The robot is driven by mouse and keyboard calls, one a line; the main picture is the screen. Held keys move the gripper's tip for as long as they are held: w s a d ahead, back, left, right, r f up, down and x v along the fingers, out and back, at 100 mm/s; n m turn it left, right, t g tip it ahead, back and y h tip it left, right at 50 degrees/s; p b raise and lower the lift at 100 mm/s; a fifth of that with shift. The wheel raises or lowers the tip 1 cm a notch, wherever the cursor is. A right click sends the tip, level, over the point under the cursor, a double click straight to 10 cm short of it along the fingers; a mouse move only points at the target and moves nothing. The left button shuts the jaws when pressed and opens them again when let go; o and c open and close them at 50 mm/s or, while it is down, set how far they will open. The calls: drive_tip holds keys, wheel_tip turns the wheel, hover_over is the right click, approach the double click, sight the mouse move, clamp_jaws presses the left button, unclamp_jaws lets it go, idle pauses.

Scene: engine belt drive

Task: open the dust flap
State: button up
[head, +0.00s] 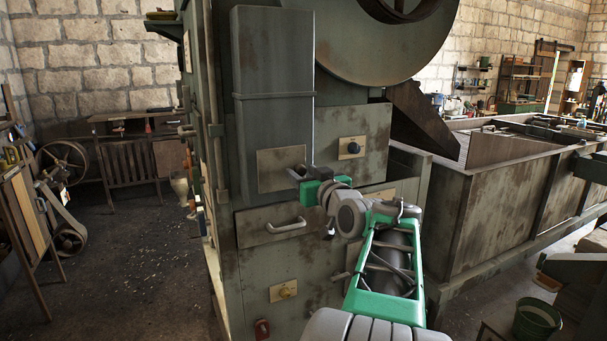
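The tall grey-green machine (335,240) fills the middle of the head view. I cannot tell for sure which part is the dust flap. A tan plate (272,165) sits low on the upright grey duct (272,70), and my gripper (295,173) is in front of its right side. My gripper points left, and its fingers hide part of the plate. I cannot tell whether they touch it or how far apart they are. Below is a panel with a pale bar handle (286,226), which looks closed.
A plate with a black knob (353,147) is right of the duct, and a plate with a yellowish knob (284,292) is lower down. A long trough (500,215) stands at right, a bucket (537,318) at lower right. The floor (120,260) at left is open.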

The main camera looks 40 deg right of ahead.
clamp_jaws()
idle(1.2)
